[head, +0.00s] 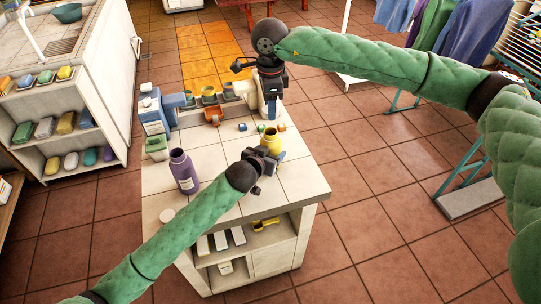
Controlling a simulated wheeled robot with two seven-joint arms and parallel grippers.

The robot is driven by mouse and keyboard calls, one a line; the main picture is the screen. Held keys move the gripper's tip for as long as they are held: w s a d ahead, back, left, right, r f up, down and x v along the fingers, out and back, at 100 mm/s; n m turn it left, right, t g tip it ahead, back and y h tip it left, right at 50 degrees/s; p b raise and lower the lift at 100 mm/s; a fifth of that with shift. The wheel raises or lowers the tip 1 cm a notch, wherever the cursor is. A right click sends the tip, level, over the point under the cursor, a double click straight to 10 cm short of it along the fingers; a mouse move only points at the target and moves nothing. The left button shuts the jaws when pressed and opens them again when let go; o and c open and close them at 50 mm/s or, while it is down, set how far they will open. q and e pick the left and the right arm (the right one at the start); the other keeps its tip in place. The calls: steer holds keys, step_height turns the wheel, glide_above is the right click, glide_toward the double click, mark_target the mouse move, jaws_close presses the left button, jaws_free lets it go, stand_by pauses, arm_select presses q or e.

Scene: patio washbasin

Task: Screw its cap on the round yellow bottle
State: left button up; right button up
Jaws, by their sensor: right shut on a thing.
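The round yellow bottle (270,141) stands upright on the tiled table, with its upper part showing just behind my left gripper (264,158). The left gripper's dark fingers are at the bottle's near side and hide its lower part. I cannot tell whether they are closed around it. My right gripper (271,104) points down above the far right part of the table, behind the bottle. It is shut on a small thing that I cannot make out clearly. I cannot identify the bottle's cap with certainty.
A purple bottle (184,172) stands left of the yellow one, and a pale disc (167,215) lies near the table's left front. Small blocks (242,127) lie behind the yellow bottle. A blue-and-white box (153,115) and a green container (157,147) stand at the left edge. The table's right front is clear.

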arm_select(q)
steer(key=shift+c, duration=1.1)
arm_select(e)
glide_above(270, 139)
steer(key=w, duration=0.2)
steer(key=shift+f, duration=2.5)
steer(key=shift+f, duration=0.9)
steer(key=shift+f, duration=0.55)
